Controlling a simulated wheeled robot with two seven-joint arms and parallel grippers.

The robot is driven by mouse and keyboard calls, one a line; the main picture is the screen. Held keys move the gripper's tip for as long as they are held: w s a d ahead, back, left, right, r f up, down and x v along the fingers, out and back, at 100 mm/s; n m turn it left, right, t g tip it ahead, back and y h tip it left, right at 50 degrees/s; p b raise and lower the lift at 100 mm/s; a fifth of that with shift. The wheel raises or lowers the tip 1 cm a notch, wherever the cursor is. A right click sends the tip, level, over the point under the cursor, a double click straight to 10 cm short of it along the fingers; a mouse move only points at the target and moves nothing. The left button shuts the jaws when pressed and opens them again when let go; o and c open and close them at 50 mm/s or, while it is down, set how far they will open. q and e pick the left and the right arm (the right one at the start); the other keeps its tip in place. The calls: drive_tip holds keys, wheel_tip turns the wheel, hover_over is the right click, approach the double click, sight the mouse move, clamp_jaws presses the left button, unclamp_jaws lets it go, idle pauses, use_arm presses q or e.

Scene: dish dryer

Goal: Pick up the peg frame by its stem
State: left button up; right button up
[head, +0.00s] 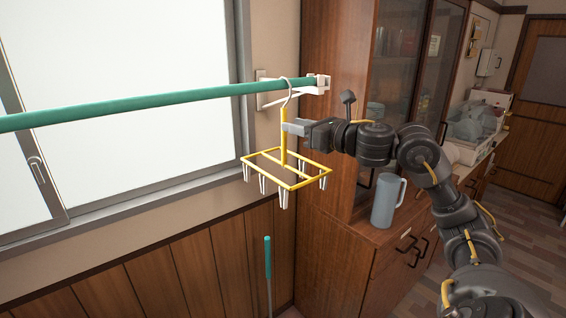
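The peg frame (309,183) is a yellow rectangular frame with white pegs hanging below it. Its upright yellow stem (283,152) rises from the middle to a pale hook (289,92) at the green pole (190,94). The frame hangs roughly level below the pole's right end. My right gripper (291,128) reaches in from the right at the upper part of the stem. Its light grey fingertip overlaps the stem in the picture. I cannot tell whether the fingers are closed on it. My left gripper is not in view.
A white wall bracket (273,92) holds the pole beside the window (120,75). A tall wooden cabinet (333,130) stands close behind my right gripper. A grey-blue pitcher (387,200) stands on its counter below my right arm. A second green-topped rod (267,258) stands by the panelled wall.

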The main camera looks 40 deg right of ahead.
sight(284, 136)
drive_tip(key=w+p, duration=0.3)
drive_tip(key=w, duration=0.2)
drive_tip(key=shift+a, duration=0.1)
clamp_jaws()
idle(0.3)
